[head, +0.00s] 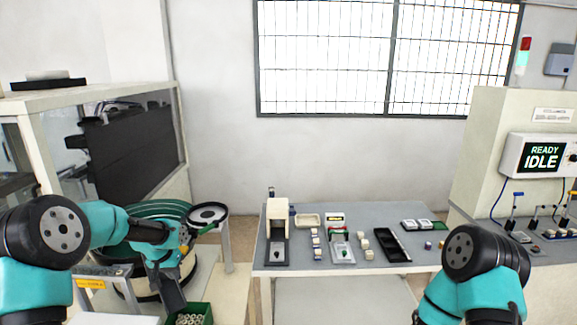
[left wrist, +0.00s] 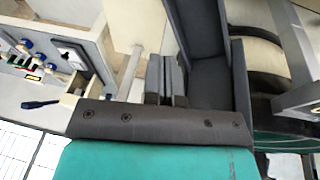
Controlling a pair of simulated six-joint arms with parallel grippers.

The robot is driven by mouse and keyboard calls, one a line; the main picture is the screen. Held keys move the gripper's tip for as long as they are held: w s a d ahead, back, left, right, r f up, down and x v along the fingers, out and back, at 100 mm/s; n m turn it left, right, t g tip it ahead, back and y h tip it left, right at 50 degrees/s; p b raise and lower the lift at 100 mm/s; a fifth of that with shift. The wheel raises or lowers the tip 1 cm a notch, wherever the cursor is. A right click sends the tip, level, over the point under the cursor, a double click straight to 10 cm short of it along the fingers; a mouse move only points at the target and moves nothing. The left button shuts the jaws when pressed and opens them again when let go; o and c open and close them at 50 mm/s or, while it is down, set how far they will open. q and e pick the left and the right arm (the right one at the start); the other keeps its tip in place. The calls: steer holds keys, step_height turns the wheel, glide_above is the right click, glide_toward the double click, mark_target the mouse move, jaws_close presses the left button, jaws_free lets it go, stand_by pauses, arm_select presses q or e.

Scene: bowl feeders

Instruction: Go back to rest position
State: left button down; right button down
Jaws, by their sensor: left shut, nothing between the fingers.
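My left gripper (left wrist: 165,78) shows in the left wrist view with its two grey fingers together and nothing between them. In the head view my left arm comes in from the left and its wrist hangs in front of the green bowl feeder (head: 152,210). The fingers are hard to pick out there against dark parts. A dark channel-shaped part (left wrist: 208,65) is close beside the fingers in the wrist view. My right arm shows at the lower right of the head view, but its gripper is not visible.
A green bin (head: 207,307) with ring-shaped parts is below my left wrist. The grey table (head: 365,214) holds a press-like fixture (head: 278,222), a black tray (head: 391,246) and small blocks. A panel reading "IDLE" (head: 541,157) is at right.

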arm_select(q)
steer(key=s+d+f+g+h, duration=0.1)
steer(key=s+d+f, duration=0.3)
steer(key=s+f, duration=0.4)
steer(key=s+d+f+h, duration=0.1)
steer(key=s+d+f, duration=0.45)
steer(key=f, duration=0.35)
steer(key=s+d+f+n, duration=0.1)
steer(key=s+d+f, duration=0.2)
steer(key=s, duration=0.6)
steer(key=s+d+f+g, duration=0.1)
steer(key=s+d+f, duration=0.2)
steer(key=s, duration=0.7)
steer(key=shift+f+n, duration=0.4)
steer(key=shift+f, duration=0.3)
steer(key=shift+d, duration=0.1)
